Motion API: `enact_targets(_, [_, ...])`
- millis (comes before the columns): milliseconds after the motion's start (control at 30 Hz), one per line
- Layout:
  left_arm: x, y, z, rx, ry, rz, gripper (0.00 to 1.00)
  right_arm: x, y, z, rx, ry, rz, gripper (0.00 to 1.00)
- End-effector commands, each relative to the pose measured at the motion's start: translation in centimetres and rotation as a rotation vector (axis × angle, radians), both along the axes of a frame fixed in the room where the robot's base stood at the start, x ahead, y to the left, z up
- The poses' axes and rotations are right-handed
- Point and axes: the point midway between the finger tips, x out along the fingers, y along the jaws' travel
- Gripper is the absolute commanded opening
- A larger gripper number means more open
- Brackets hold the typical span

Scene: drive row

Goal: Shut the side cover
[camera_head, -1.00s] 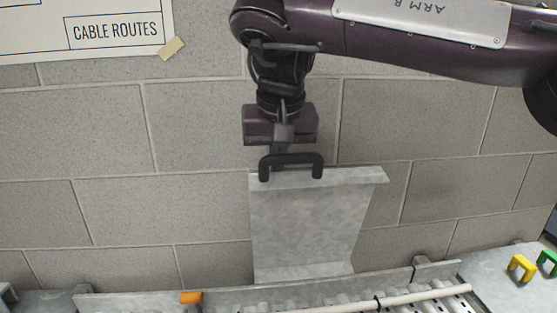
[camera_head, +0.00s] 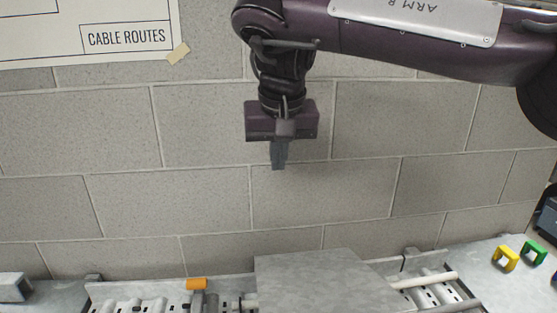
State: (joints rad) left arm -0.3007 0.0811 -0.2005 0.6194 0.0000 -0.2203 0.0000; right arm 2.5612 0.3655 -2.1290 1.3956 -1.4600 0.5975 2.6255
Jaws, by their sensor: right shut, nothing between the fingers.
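The side cover (camera_head: 320,281) is a plain grey metal sheet at the bottom middle of the head view. It lies down over the cable tray, and its near part runs out of the frame. Its black handle is not in view. My right gripper (camera_head: 279,166) hangs pointing down in front of the block wall, above and apart from the cover's back edge. Its fingers are shut and empty. My left gripper is not in view.
The cable tray (camera_head: 107,293) with pale cables runs along the bottom. An orange clip (camera_head: 197,284) sits left of the cover. A yellow clip (camera_head: 506,258) and a green clip (camera_head: 534,252) stand at right. The wall (camera_head: 400,190) is close behind.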

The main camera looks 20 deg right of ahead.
Motion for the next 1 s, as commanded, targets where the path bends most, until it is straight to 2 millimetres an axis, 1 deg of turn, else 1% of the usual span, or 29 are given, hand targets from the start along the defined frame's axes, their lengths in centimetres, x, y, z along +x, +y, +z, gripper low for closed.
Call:
enact_targets(33, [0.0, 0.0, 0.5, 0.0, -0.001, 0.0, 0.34, 0.0, 0.0, 0.9, 0.0, -0.001, -0.001, 0.0])
enact_targets(100, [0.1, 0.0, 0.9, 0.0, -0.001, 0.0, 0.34, 0.0, 0.0, 1.6, 0.0, -0.003, -0.001, 0.0])
enact_targets(167, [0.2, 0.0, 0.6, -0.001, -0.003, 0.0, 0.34, 0.0, 0.0, 1.9, -0.001, -0.002, -0.001, 0.0])
enact_targets(600, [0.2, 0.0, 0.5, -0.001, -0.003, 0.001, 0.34, 0.0, 0.0, 6.1, -0.001, -0.002, -0.001, 0.0])
enact_targets(733, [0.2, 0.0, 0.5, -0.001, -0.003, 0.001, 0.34, 0.0, 0.0, 6.5, 0.0, -0.001, -0.001, 0.0])
enact_targets(1000, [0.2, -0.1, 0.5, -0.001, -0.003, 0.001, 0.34, 0.0, 0.0, 6.5, 0.001, 0.0, -0.001, 0.0])
